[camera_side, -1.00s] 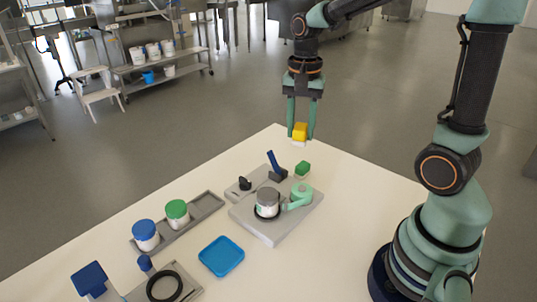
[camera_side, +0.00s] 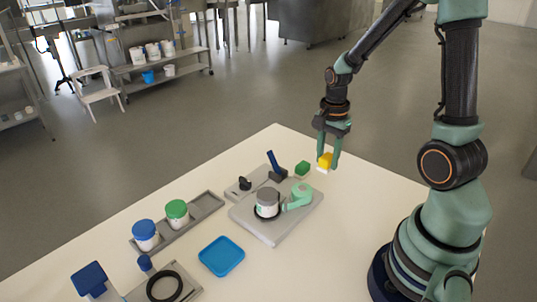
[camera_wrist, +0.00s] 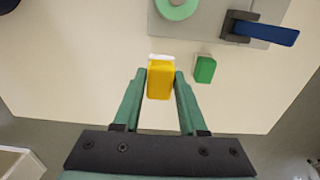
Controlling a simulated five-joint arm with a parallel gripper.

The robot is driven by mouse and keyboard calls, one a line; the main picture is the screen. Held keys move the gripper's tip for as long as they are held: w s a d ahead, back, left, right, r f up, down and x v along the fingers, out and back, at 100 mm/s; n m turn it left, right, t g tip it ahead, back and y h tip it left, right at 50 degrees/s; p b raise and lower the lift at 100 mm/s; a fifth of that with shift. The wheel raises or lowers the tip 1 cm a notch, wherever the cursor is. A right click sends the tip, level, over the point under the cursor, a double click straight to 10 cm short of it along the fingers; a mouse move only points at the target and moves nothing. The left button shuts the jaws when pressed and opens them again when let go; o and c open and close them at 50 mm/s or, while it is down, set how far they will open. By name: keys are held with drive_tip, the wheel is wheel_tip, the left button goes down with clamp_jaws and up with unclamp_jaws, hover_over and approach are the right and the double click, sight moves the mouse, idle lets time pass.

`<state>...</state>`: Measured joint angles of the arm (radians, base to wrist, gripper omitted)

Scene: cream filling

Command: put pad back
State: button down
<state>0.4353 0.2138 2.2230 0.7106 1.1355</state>
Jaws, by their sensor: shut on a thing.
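My gripper (camera_side: 326,163) is shut on a yellow pad (camera_side: 325,160) with a white underside. The pad also shows between the two fingers in the wrist view (camera_wrist: 160,80). In the side view the gripper and pad are over the right rear part of the white table (camera_side: 340,205). A green pad or block (camera_side: 302,168) lies on the table just left of the held pad. It shows to the right of the held pad in the wrist view (camera_wrist: 205,69). I cannot tell exactly how high the yellow pad is above the table.
A blue tray (camera_side: 221,256) and two lidded jars (camera_side: 146,234) stand further left. The table right of the grey plate is clear.

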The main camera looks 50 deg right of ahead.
sight(327, 156)
drive_tip(key=shift+f, duration=3.55)
drive_tip(key=shift+f, duration=0.1)
drive_tip(key=shift+c, duration=2.3)
unclamp_jaws()
wheel_tip(327, 156, up, 12)
drive_tip(key=shift+w+r, duration=0.1)
drive_tip(key=shift+r, duration=0.05)
drive_tip(key=s+a+r+n+t, duration=0.1)
drive_tip(key=a+r+n+t, duration=0.4)
drive_tip(key=a+r+n, duration=0.6)
drive_tip(key=a+n, duration=0.3)
drive_tip(key=n, duration=0.4)
drive_tip(key=shift+s+r+t, duration=0.3)
drive_tip(key=shift+s+r, duration=0.05)
drive_tip(key=shift+r, duration=0.05)
